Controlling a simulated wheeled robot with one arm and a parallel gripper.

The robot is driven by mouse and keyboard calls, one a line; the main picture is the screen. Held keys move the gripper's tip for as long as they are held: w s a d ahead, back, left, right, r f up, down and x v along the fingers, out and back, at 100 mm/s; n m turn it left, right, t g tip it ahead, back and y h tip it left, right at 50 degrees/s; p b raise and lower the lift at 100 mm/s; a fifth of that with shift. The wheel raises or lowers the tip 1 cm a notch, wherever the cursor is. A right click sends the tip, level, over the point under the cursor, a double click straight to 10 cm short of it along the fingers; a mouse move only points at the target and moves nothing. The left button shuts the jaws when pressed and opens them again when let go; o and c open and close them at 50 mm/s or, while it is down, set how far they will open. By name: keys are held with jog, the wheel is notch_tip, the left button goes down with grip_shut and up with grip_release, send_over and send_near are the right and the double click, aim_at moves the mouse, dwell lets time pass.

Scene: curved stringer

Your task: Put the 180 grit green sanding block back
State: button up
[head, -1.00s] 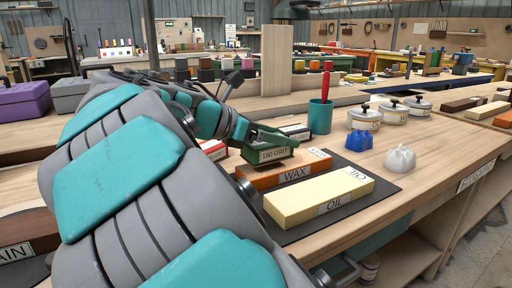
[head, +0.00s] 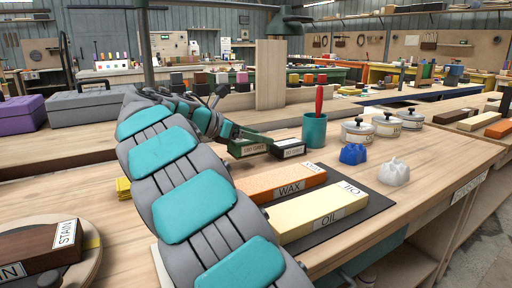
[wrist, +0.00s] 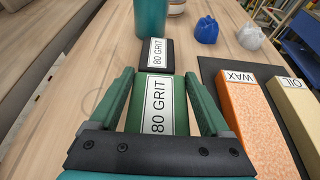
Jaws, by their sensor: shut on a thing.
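The green sanding block (head: 246,148) is between the fingers of my gripper (wrist: 158,76), which is shut on it. I cannot tell whether the two touch, or whether the green block rests on the bench.
An orange WAX block (head: 285,182) and a cream OIL block (head: 318,212) lie on a dark mat (head: 375,205) to the right. A teal cup (head: 314,130) stands behind the black block. Lidded pots (head: 357,132) and a blue lump (head: 353,154) are further right. A STAIN block (head: 40,252) is front left.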

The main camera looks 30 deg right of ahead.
aim_at(237, 140)
jog(key=shift+w+d, duration=0.1)
jog(key=shift+w, duration=0.2)
jog(key=shift+f, duration=1.7)
jog(key=shift+f, duration=0.15)
jog(key=o, duration=1.3)
jog(key=shift+o, duration=0.2)
jog(key=shift+b, duration=0.3)
jog(key=p+v, duration=0.4)
jog(key=shift+a+r, duration=0.2)
jog(key=shift+r, duration=0.3)
jog(key=v, duration=0.6)
jog(key=shift+a+f, duration=0.25)
jog(key=shift+s+a+r, duration=0.1)
jog(key=shift+a+r, duration=0.1)
jog(key=shift+a, duration=0.35)
